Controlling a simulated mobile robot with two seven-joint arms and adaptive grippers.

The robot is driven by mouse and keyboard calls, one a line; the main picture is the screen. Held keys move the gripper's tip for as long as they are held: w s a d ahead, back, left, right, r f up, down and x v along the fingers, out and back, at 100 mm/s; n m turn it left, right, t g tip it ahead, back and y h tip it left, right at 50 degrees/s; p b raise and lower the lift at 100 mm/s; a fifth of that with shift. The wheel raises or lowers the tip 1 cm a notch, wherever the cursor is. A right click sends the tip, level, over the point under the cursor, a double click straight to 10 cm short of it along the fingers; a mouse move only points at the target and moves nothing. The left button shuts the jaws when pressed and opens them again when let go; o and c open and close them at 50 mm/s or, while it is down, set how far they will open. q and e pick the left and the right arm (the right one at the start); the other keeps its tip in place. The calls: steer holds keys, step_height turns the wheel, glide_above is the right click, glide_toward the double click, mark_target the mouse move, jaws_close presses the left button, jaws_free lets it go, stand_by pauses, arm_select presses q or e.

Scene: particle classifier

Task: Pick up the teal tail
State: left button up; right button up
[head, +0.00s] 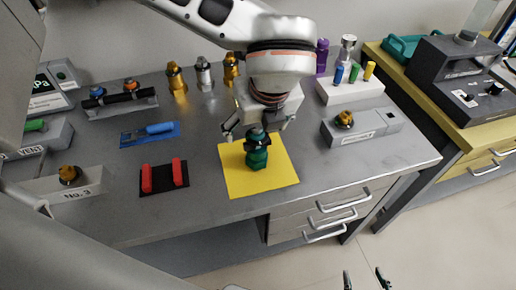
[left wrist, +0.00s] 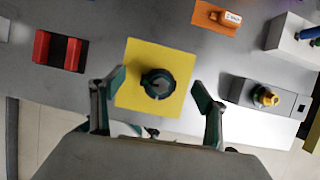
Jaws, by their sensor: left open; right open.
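The teal tail (head: 258,159) stands upright on a yellow mat (head: 237,182), with a dark collar on top. In the left wrist view the tail (left wrist: 158,85) appears from above as a dark ring, on the yellow mat (left wrist: 146,50). My left gripper (head: 257,131) is open above the tail, pointing down. In the left wrist view its fingers (left wrist: 159,86) are spread to either side of the tail, with gaps. My right gripper (head: 367,279) is open and empty at the bottom edge of the head view, away from the bench.
Red blocks on a black mat (head: 163,178) lie left of the yellow mat. A grey box with a brass knob (head: 360,127) stands right. A white block with coloured pegs (head: 350,88) is behind it. Gold and silver fittings (head: 204,75) stand at the back. Drawer handles (head: 343,201) protrude in front.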

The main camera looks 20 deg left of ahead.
mark_target(257, 148)
arm_select(q)
steer(key=x, duration=0.5)
steer(key=shift+f, duration=0.3)
steer(key=shift+w+d+r, duration=0.1)
jaws_close()
